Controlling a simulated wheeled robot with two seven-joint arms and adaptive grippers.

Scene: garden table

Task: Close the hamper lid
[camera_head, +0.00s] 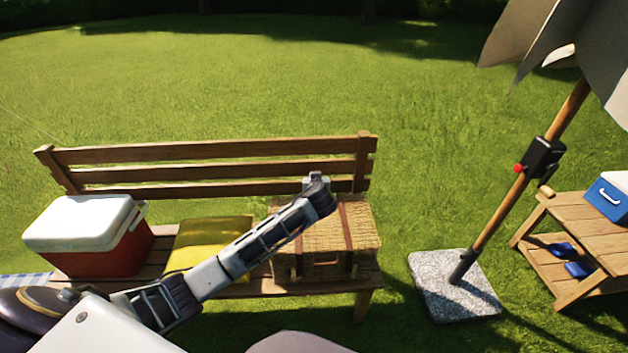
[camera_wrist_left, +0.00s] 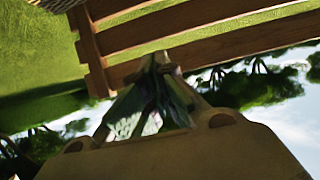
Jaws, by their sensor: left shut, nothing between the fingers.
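The hamper (camera_head: 352,262) is a wicker box with dark straps. It stands on the right end of the bench seat. Its lid (camera_head: 358,222) lies down, roughly flat, over the body; I cannot tell whether a small gap is left at the rim. My left gripper (camera_head: 316,179) is shut and empty, above the rear part of the hamper near the bench back. My left arm hides the hamper's left part. In the left wrist view, the left gripper's fingertips (camera_wrist_left: 160,62) are together in front of the bench slats, with a bit of wicker at the top left corner. My right gripper is not in view.
The wooden bench (camera_head: 210,155) has a slatted back behind the hamper. A yellow cushion (camera_head: 208,235) and a red cooler with a white lid (camera_head: 85,225) sit left of the hamper. A parasol base (camera_head: 440,290) and a side table (camera_head: 590,232) stand to the right.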

